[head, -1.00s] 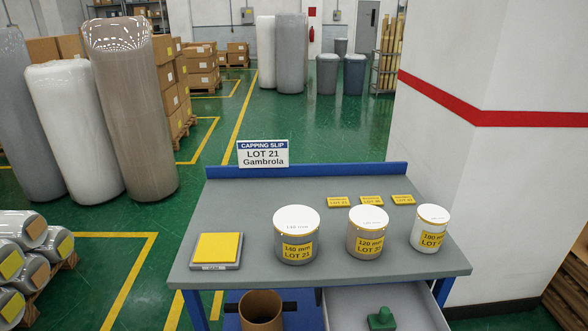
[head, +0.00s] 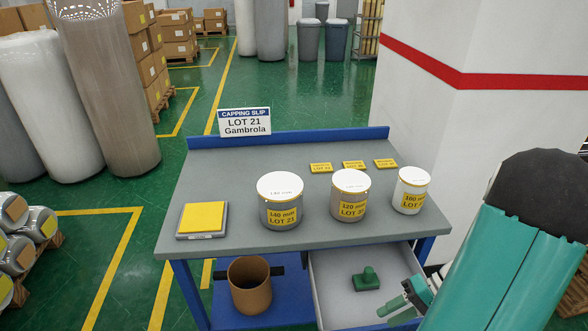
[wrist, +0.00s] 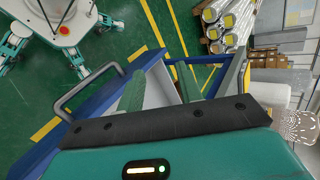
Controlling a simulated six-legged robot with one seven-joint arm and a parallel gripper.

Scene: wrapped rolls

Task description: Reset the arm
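My arm enters the head view from the right edge, with a teal link and a dark rounded joint. My gripper (head: 397,301) is at the front right of the open drawer (head: 330,308), close to its right wall. In the wrist view its two green fingers (wrist: 160,86) stand apart with nothing seen between them, so it is open. A green handled block (head: 367,280) lies in the drawer, left of my gripper and apart from it. Whether the fingers touch the drawer wall is unclear.
The grey bench (head: 240,170) holds three white-lidded canisters (head: 350,205), a yellow pad (head: 202,217), several yellow tags and a slip sign (head: 244,122). A brown tube (head: 250,285) stands below. A white pillar (head: 470,140) rises right. Wrapped rolls (head: 105,85) stand left.

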